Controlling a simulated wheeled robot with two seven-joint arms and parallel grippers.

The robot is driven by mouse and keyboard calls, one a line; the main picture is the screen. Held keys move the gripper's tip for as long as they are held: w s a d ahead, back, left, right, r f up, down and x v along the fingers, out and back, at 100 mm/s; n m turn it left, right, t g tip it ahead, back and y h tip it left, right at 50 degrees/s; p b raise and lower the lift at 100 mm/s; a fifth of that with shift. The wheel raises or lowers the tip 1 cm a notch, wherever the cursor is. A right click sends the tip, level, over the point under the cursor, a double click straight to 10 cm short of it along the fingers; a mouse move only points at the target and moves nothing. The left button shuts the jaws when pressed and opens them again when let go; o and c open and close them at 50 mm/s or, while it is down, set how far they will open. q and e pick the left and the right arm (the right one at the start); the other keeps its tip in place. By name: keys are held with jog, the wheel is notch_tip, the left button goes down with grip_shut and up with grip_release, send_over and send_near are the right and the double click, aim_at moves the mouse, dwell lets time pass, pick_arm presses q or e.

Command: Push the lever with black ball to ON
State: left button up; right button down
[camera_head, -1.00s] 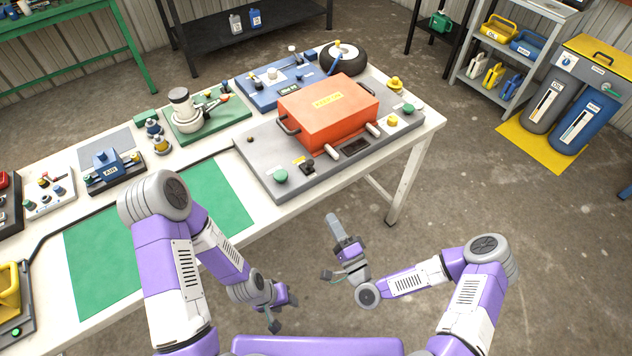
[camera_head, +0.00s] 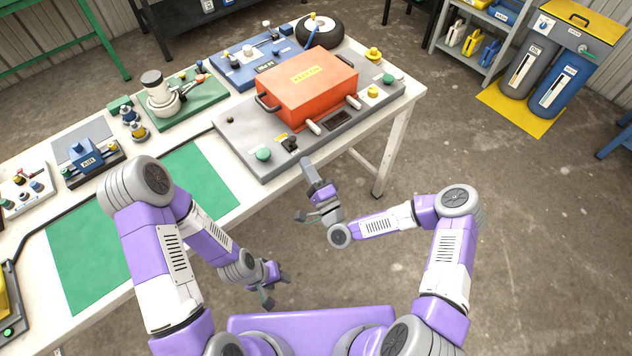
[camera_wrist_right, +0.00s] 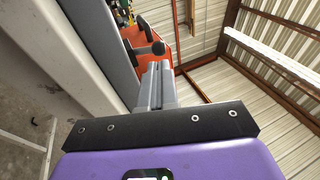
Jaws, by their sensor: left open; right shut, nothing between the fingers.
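The small black lever (camera_head: 290,143) stands beside a yellow label near the front edge of the grey panel (camera_head: 238,147). Its ball and its ON side are too small to make out in the head view. My right gripper (camera_head: 308,166) is shut and empty, just in front of the panel and a little right of the lever. In the right wrist view the shut fingers (camera_wrist_right: 157,72) point at a dark ball-ended part (camera_wrist_right: 157,47), which appears to be the lever. My left gripper (camera_head: 277,288) is open and empty, low and in front of the table.
An orange box (camera_head: 310,85) with handles sits on the panel behind the lever. A green knob (camera_head: 263,154) is left of the lever, and pale rods (camera_head: 312,127) are to its right. A green mat (camera_head: 205,185) lies left of the panel.

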aim_at(294, 142)
jog(key=shift+x, duration=2.55)
jog(key=shift+d+r, duration=0.1)
